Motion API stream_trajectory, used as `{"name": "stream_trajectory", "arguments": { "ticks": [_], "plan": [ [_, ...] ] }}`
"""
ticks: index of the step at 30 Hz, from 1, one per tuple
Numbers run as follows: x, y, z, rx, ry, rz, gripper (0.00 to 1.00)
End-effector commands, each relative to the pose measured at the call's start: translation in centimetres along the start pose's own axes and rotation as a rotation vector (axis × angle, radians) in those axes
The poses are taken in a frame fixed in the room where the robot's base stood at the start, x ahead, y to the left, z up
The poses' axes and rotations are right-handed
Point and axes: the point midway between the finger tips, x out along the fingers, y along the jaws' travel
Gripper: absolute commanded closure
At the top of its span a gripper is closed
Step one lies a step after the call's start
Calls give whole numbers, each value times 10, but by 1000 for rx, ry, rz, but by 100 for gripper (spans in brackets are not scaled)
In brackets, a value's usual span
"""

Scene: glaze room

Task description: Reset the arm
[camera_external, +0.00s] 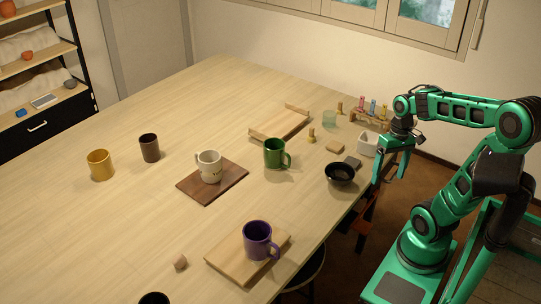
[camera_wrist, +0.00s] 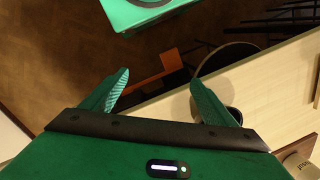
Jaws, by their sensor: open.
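My gripper (camera_external: 392,167) is open and empty in the external view. It points down beside the table's right edge, right of the black bowl (camera_external: 340,174). The arm is raised and folded over my green base at the right. In the wrist view my gripper (camera_wrist: 154,98) has its two green fingers well apart, with nothing between them. Below the fingers show the dark floor (camera_wrist: 60,50) and the edge of the pale table (camera_wrist: 280,85). A dark round rim shows partly behind the right finger.
The wooden table (camera_external: 100,225) holds a green mug (camera_external: 275,153), a white mug (camera_external: 209,168) on a dark board (camera_external: 229,180), a purple mug (camera_external: 257,240) on a light board (camera_external: 222,259), a yellow mug (camera_external: 101,165) and a brown cup (camera_external: 149,149). A white container (camera_external: 368,146) stands near my gripper.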

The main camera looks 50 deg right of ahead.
Motion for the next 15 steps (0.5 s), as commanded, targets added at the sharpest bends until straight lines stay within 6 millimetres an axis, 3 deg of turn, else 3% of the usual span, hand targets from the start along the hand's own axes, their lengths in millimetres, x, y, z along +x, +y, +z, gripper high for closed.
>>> {"name": "stream_trajectory", "arguments": {
  "ticks": [3,15],
  "plan": [
    [0,20,9,-1,7,7,20],
    [10,41,18,15,63,82,20]
  ]
}}
